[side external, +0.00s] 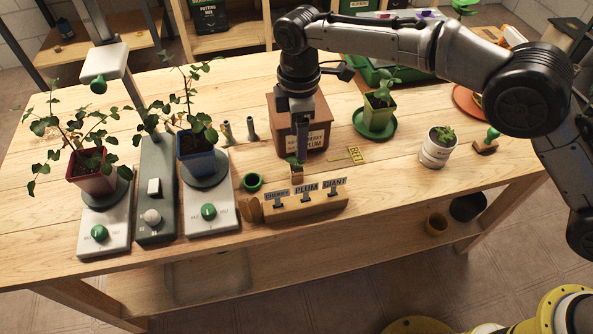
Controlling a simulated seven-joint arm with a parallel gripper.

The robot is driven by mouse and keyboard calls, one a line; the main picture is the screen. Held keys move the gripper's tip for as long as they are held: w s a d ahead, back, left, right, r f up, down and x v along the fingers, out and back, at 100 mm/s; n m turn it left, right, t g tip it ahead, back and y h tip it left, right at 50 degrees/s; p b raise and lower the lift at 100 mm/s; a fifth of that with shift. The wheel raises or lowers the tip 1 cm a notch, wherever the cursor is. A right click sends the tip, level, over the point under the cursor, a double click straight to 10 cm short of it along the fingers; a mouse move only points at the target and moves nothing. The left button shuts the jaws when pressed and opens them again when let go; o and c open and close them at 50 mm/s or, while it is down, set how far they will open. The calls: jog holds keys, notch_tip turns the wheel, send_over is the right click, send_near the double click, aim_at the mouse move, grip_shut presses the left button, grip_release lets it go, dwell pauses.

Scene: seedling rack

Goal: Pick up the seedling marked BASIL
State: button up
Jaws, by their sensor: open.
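No label reading BASIL can be made out. A wooden block (322,206) at the front middle holds small signs reading CHERRY (277,194), PLUM (306,189) and GIANT (335,183). My gripper (301,157) points down just behind the block, in front of a brown box (318,138) with a partly hidden label. A small brown pot with a bit of green (297,171) sits right under the fingertips. Whether the fingers are around it or just above it cannot be told. My gripper is open; the gap between its fingers is hard to see.
Plants in a red pot (92,178) and a blue pot (197,161) stand on devices at left. A green pot (379,110) on a saucer and a white pot (435,152) stand at right. A green ring (252,182) and yellow tag (354,154) lie near the gripper.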

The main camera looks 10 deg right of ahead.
aim_at(298, 167)
notch_tip(298, 167, down, 11)
jog(key=shift+w+r, duration=0.1)
jog(key=shift+r, duration=0.05)
grip_shut()
dwell(0.6)
